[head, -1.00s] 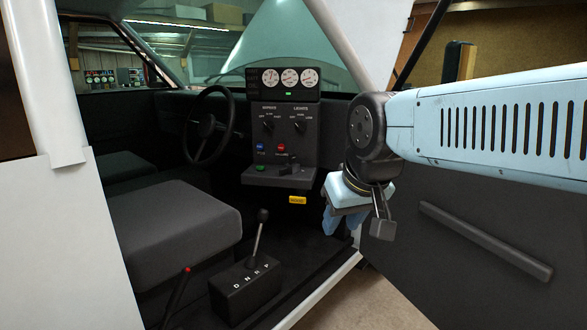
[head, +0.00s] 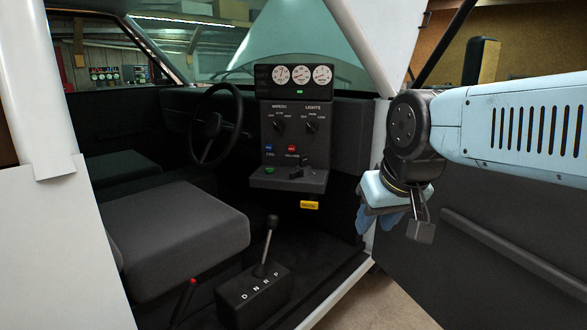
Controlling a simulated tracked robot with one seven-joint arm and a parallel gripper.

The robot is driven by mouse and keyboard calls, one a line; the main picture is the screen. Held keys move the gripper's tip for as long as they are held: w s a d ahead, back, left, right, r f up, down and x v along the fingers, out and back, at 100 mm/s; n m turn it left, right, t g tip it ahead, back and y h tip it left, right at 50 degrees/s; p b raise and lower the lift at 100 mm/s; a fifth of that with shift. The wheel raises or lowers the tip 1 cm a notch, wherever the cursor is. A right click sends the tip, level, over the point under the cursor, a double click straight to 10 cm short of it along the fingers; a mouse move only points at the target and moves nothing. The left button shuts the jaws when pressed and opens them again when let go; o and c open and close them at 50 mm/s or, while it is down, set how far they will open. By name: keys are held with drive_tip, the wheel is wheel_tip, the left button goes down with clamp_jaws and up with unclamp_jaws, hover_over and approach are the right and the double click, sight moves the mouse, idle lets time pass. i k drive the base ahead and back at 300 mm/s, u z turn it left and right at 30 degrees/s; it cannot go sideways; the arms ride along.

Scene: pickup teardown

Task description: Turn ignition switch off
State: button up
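The dark dashboard console (head: 283,152) stands in the middle of the cab in the head view. It has two knobs labelled wipers (head: 278,126) and lights (head: 312,125). Below them is a small shelf (head: 283,183) with a green item (head: 269,170) and a dark switch or lever (head: 302,170). I cannot make out which control is the ignition switch. My gripper (head: 392,222) hangs pointing down at the open door, right of the console and apart from it. Its fingers are partly hidden, and I cannot see whether they are open.
The steering wheel (head: 213,124) is left of the console. A seat (head: 175,235) and a gear shifter box (head: 253,293) with its lever (head: 266,245) stand in front. The dark door panel (head: 490,265) is at right.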

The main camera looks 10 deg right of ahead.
sight(298, 171)
drive_tip(key=i, duration=0.85)
drive_tip(key=u, duration=0.1)
